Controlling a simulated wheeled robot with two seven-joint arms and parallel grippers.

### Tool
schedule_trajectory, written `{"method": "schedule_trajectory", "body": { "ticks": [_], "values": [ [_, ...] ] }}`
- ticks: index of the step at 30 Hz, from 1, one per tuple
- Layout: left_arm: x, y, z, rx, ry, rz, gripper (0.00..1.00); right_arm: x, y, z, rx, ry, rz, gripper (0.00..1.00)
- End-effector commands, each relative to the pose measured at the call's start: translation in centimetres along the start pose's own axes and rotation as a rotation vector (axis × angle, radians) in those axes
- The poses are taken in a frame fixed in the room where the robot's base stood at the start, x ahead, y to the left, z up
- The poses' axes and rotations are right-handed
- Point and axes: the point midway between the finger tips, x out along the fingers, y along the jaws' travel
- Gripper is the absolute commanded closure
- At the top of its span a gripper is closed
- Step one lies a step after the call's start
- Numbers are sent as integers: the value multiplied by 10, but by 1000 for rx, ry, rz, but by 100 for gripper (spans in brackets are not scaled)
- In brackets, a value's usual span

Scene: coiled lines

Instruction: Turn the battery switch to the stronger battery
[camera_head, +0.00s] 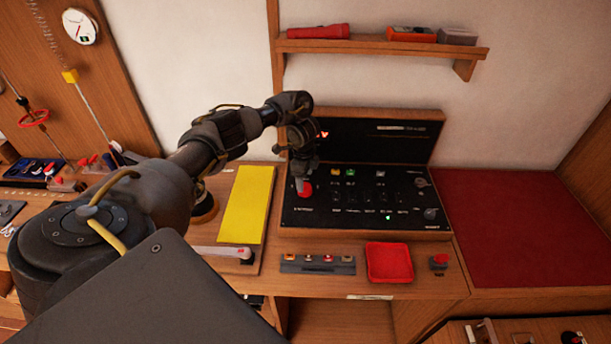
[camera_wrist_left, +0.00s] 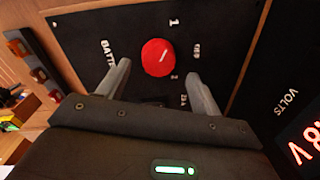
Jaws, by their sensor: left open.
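The battery switch is a round red knob (camera_wrist_left: 158,57) on the black panel in the left wrist view. A short pale line marks its face, slanting toward the picture's upper right. A "1" stands above it; smaller labels lie to its right and part of "BATTERY" to its left. In the head view the red knob (camera_head: 305,189) sits at the panel's left end. My left gripper (camera_wrist_left: 158,74) is open, its fingers on either side of the knob's lower part; contact is unclear. A red volts display (camera_wrist_left: 305,145) is cut off, showing ".8 V" or similar. My right gripper is out of view.
The black panel (camera_head: 350,222) has several other switches and a raised back board (camera_head: 385,130). A shelf (camera_head: 375,47) holds a red torch (camera_head: 318,31).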

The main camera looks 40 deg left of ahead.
Motion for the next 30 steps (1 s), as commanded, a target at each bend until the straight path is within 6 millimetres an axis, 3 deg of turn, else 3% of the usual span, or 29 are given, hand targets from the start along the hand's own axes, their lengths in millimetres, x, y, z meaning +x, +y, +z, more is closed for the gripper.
{"method": "schedule_trajectory", "body": {
  "ticks": [3,12,30],
  "values": [
    [-28,-3,1,3,-3,-7,35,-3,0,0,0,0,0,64],
    [-64,-2,0,1,-1,-4,35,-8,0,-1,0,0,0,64],
    [-69,-1,0,-1,-1,0,35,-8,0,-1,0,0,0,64]
  ]
}}
